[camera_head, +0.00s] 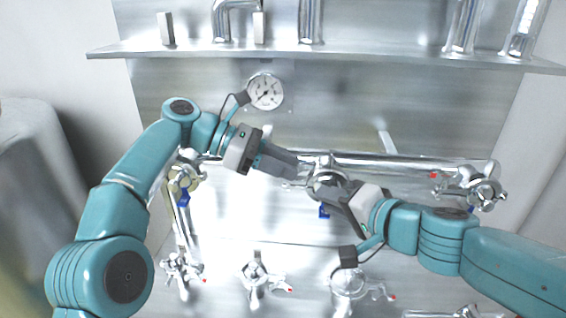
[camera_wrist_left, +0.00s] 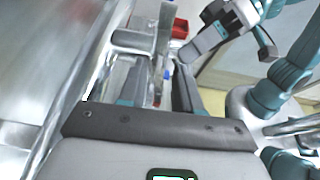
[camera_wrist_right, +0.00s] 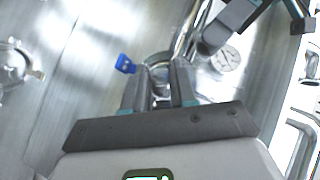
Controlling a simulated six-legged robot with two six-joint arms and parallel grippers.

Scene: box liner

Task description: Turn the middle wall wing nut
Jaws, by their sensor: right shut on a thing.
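The middle wall wing nut (camera_head: 326,180) is a silver fitting on the horizontal pipe, with a blue tag (camera_head: 323,211) below it. My right gripper (camera_head: 337,193) reaches it from the lower right and is shut on it. In the right wrist view its metal (camera_wrist_right: 160,73) shows between the two fingers, beside the blue tag (camera_wrist_right: 125,64). The fingers hide part of the nut. My left gripper (camera_head: 302,171) is just left of the nut, pointing at it. In the left wrist view its fingers (camera_wrist_left: 158,88) stand apart with nothing clearly held between them.
A pressure gauge (camera_head: 265,92) is on the wall above the left gripper. A shelf (camera_head: 330,50) with metal posts runs along the top. Other valves flank the pipe at left (camera_head: 184,174) and right (camera_head: 475,186). Several wing nuts with red tips line the lower wall.

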